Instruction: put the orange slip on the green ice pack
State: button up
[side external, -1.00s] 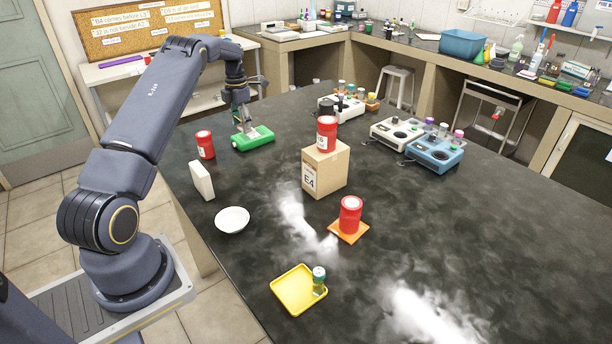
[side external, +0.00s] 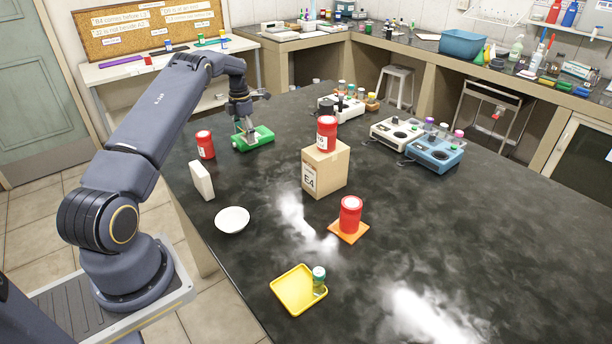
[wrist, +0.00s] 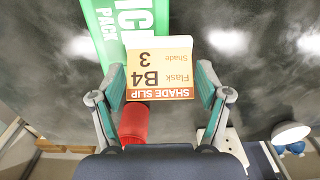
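The orange slip (wrist: 160,68) is a cream card with an orange band reading "SHADE SLIP", "B4" and "3", upside down in the wrist view. I cannot tell whether the slip touches the pack.
A red jar (side external: 205,145) stands left of the pack, with a white box (side external: 201,181) and a white dish (side external: 232,220) nearer. A cardboard box (side external: 325,172) carries a red jar (side external: 327,135). Another red jar (side external: 350,214) stands on an orange mat (side external: 334,230).

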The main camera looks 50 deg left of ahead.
jog(key=shift+o, duration=0.5)
jog(key=shift+r, duration=0.1)
notch_tip(320, 180, up, 12)
jog(key=d+r+m+t, duration=0.2)
jog(key=d+r+m, duration=0.8)
jog(key=d+r, duration=0.4)
jog(key=s+d+r+m+t, duration=0.1)
jog(key=s+d+r+m, duration=0.1)
jog(key=s+d+m, duration=0.65)
jog(key=s+d+r+m+t, duration=0.1)
jog(key=s+d+r+m, duration=0.1)
jog(key=s+d+m, duration=0.9)
jog(key=s+d+f+m+t, duration=0.1)
jog(key=s+d+f+m, duration=0.2)
jog(key=d+f+m, duration=0.3)
jog(key=shift+s+d+t, duration=0.3)
jog(key=shift+d, duration=0.45)
